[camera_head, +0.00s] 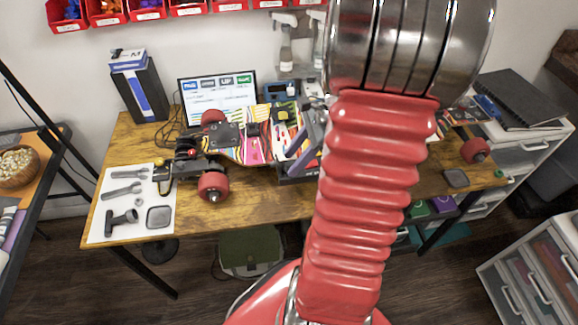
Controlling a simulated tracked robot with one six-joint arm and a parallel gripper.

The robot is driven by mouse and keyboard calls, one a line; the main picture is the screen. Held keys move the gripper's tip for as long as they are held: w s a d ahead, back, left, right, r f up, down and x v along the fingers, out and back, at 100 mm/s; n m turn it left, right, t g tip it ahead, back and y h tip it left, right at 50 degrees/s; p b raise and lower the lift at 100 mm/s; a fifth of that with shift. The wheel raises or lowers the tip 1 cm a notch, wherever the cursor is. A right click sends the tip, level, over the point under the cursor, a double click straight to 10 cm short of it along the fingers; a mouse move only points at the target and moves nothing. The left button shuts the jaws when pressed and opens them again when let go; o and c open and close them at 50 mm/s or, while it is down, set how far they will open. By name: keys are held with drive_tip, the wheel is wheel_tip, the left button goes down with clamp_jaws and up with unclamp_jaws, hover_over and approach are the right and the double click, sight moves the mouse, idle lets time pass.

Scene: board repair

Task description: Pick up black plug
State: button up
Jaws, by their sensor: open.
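A colourful skateboard (257,136) with electronics lies across the wooden table, with red wheels (213,186) at its left end. I cannot pick out the black plug with certainty. Small dark parts with red bits (186,150) sit at the board's left end, and one of them may be it. My arm hides much of the board's right half.
A white sheet (101,223) with grey tools lies at the table's left end. A monitor (218,96) and a black and blue box (140,90) stand behind the board. Red bins (107,12) line the wall. The table's front strip (262,208) is mostly clear.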

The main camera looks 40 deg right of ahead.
drive_tip(key=shift+w+a+f, duration=0.15)
drive_tip(key=shift+f, duration=0.15)
drive_tip(key=shift+c, duration=0.2)
clamp_jaws()
idle(0.4)
